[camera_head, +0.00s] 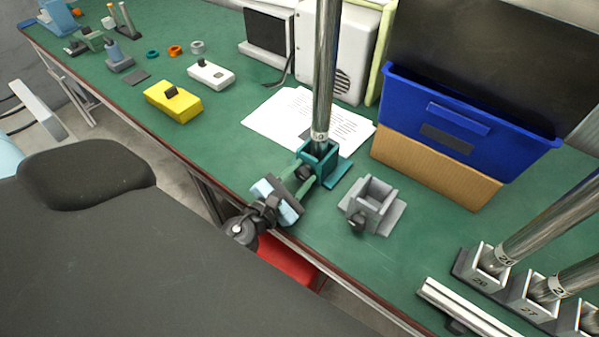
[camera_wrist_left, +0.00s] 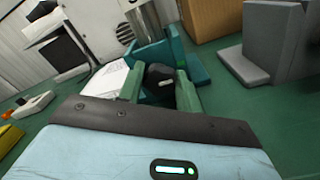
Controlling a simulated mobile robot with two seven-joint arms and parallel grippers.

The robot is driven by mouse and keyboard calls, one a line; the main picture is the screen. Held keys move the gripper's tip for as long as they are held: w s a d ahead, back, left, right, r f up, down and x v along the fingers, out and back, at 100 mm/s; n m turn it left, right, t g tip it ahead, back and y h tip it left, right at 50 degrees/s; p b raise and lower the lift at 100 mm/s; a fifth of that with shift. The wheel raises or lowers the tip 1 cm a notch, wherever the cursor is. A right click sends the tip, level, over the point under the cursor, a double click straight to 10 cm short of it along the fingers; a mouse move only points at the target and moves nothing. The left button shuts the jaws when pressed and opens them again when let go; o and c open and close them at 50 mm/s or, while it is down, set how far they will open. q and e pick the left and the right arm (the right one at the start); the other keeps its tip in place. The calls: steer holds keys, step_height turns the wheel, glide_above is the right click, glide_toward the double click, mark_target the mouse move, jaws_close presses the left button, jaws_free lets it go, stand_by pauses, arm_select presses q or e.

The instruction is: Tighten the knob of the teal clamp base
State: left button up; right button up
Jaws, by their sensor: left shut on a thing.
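The teal clamp base (camera_head: 338,174) stands on the green bench near its front edge, with a shiny metal post (camera_head: 324,75) upright in it. In the left wrist view the teal base (camera_wrist_left: 197,66) shows behind its dark knob (camera_wrist_left: 158,75). My left gripper (camera_head: 304,172) reaches in from the front edge, and its green fingers (camera_wrist_left: 160,88) are shut on the knob, one on each side. Part of the knob is hidden by the fingers in the head view. My right gripper is not in either view.
An empty grey clamp base (camera_head: 385,222) stands close to the right of the teal one. A paper sheet (camera_head: 281,116) lies behind. A blue bin (camera_head: 480,95) on a cardboard box (camera_head: 425,166) is at the back right. More posts in numbered clamps (camera_head: 492,258) stand at the lower right.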

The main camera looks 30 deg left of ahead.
arm_select(q)
steer(key=shift+r, duration=0.15)
steer(key=o, duration=1)
steer(key=shift+s+f, duration=0.25)
steer(key=shift+s, duration=0.25)
steer(key=s, duration=0.2)
steer(key=s+b, duration=0.1)
steer(key=s, duration=0.1)
steer(key=s+b, duration=0.1)
steer(key=s, duration=0.1)
steer(key=shift+a, duration=0.25)
steer(key=shift+s+r+b, duration=0.15)
steer(key=shift+s+b, duration=0.25)
steer(key=shift+b, duration=0.05)
